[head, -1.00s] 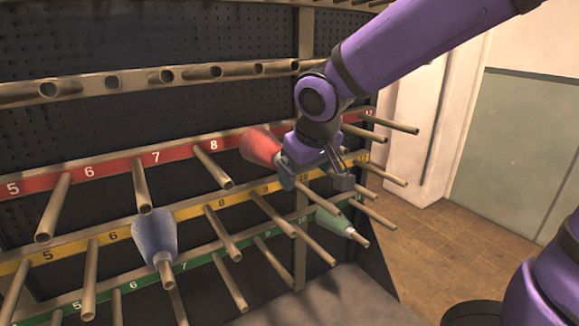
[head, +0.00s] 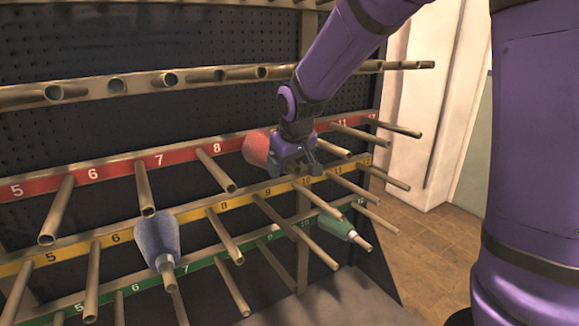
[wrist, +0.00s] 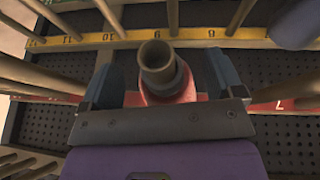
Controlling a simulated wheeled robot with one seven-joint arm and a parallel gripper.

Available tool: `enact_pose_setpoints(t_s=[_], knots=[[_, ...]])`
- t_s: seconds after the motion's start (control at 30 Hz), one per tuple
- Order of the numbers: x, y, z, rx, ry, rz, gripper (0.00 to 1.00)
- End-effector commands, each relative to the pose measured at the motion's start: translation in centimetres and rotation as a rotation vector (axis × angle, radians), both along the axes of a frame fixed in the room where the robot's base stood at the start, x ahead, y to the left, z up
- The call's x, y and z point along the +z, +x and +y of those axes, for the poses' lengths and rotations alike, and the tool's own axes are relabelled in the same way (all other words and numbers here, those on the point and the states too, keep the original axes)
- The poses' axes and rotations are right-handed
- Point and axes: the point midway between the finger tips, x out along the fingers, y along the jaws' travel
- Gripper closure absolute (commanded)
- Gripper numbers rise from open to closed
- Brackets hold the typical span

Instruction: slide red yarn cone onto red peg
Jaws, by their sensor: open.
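The red yarn cone (head: 257,148) is at the red-numbered row of the rack, left of number 11, with its wide end toward the board. My gripper (head: 299,163) is in front of its narrow end and hides part of it. In the wrist view, the open fingers (wrist: 165,80) stand on either side of the red cone (wrist: 160,98), with a gap at each side. A hollow grey tube end (wrist: 157,60) sticks out of the cone's narrow end toward the camera, looking like a peg through it. The cone's wide end and the peg's base are hidden.
A blue cone (head: 157,240) and a green cone (head: 338,227) sit on lower pegs. Bare pegs jut out around my gripper, including one below number 8 (head: 222,177) and one near 11 (head: 362,133). Open floor (head: 440,250) is at the right.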

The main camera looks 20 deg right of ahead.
Motion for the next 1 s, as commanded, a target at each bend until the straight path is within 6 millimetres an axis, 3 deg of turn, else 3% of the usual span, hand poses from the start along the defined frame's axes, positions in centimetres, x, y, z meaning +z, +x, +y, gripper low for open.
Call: enact_pose_setpoints(t_s=[0.2,0.47,0.57,0.83,1.0], knots=[[-1.12,0.47,-0.1,-0.001,0.0,0.0,0.13],[-1.2,0.51,-0.1,-0.001,0.0,-0.001,0.13],[-1.2,0.5,-0.09,-0.001,0.0,-0.001,0.31],[-1.18,0.51,-0.09,-0.001,0.0,-0.001,0.92],[-1.18,0.51,-0.08,0.0,-0.001,-0.001,0.94]])
